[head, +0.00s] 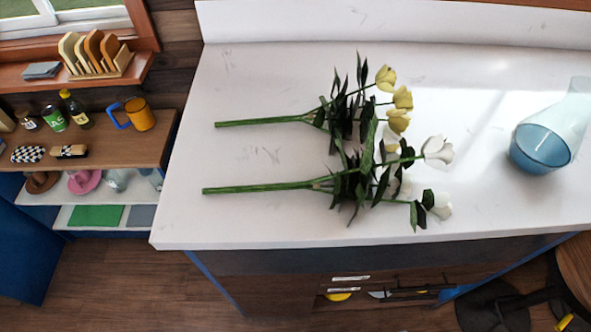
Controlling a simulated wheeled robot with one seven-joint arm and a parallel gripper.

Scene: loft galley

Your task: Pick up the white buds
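The white buds (437,150) are a stem of white flowers lying on the white counter (260,88), on its near side. Their green stem (255,188) points left and the blossoms point right. A second stem with yellow buds (402,98) lies just behind, roughly parallel, its blossoms also to the right. The dark leaves of the two stems overlap in the middle, and one pale blossom sits close to the yellow ones. My gripper is not in the head view.
A glass vase with a blue lower part (540,148) stands at the counter's right. The counter's left part is clear. Shelves (85,150) at the left hold bottles, an orange mug (139,114) and brushes. A rack of boards (95,55) stands on the sill. Drawers are below the counter.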

